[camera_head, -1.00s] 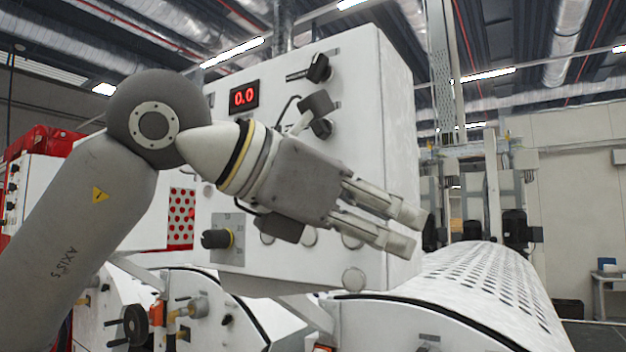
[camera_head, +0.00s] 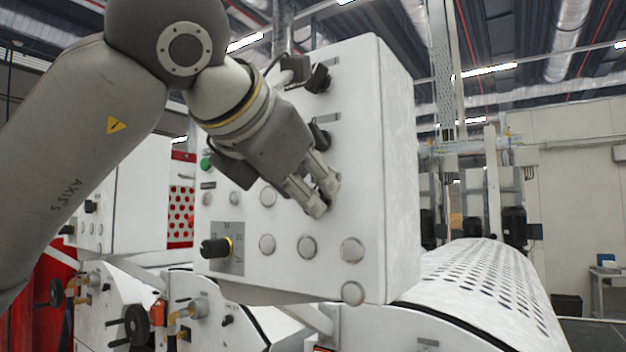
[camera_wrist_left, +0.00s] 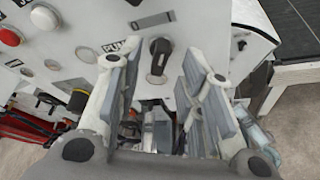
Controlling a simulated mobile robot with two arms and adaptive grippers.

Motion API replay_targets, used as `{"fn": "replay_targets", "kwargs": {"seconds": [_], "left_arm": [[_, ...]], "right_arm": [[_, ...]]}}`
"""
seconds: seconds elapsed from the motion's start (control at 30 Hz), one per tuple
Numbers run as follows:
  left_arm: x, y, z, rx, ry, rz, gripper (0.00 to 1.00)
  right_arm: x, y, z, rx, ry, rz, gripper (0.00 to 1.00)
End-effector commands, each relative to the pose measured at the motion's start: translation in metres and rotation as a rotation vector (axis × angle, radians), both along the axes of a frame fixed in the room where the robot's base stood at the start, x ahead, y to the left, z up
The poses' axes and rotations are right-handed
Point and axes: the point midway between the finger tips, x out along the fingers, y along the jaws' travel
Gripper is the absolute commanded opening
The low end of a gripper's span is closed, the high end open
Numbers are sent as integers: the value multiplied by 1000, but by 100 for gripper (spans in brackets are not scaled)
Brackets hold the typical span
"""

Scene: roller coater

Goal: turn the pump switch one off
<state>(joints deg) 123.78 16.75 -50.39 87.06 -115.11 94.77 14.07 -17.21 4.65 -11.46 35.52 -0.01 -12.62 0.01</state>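The white control panel (camera_head: 345,110) carries black rotary switches down its right side. An upper switch (camera_head: 318,78) and a middle switch (camera_head: 320,136) show in the head view. A lower one (camera_head: 327,184) is partly hidden behind the fingers. My left gripper (camera_head: 321,198) is in front of this lower area, pointing down and right. In the left wrist view the open gripper (camera_wrist_left: 160,95) has a black switch (camera_wrist_left: 159,52) beyond and between its spread fingers. A partly covered label beginning "PUM" (camera_wrist_left: 122,46) is beside that switch. I cannot tell whether the fingers touch it. My right gripper is not visible.
Several round buttons (camera_head: 308,247) and a dial (camera_head: 216,248) sit lower on the panel. A perforated white roller cover (camera_head: 480,290) lies to the right. A red button (camera_wrist_left: 10,37) shows in the wrist view. Open floor (camera_wrist_left: 290,130) lies at its right.

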Motion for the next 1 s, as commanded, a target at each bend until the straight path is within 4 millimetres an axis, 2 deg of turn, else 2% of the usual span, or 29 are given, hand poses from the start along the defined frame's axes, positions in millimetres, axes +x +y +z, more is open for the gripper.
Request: {"fn": "replay_targets", "kwargs": {"seconds": [0.1,0.23,0.57,0.83,1.0], "left_arm": [[15,-7,-4,1,3,-1,35],[25,-10,-9,1,2,-1,35],[28,-12,-11,0,0,-2,35],[28,-12,-11,0,0,-2,1],[27,-12,-11,-1,0,-2,0]], "right_arm": [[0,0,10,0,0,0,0],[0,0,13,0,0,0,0],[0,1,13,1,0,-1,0],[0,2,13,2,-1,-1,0],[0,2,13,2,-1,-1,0]]}}
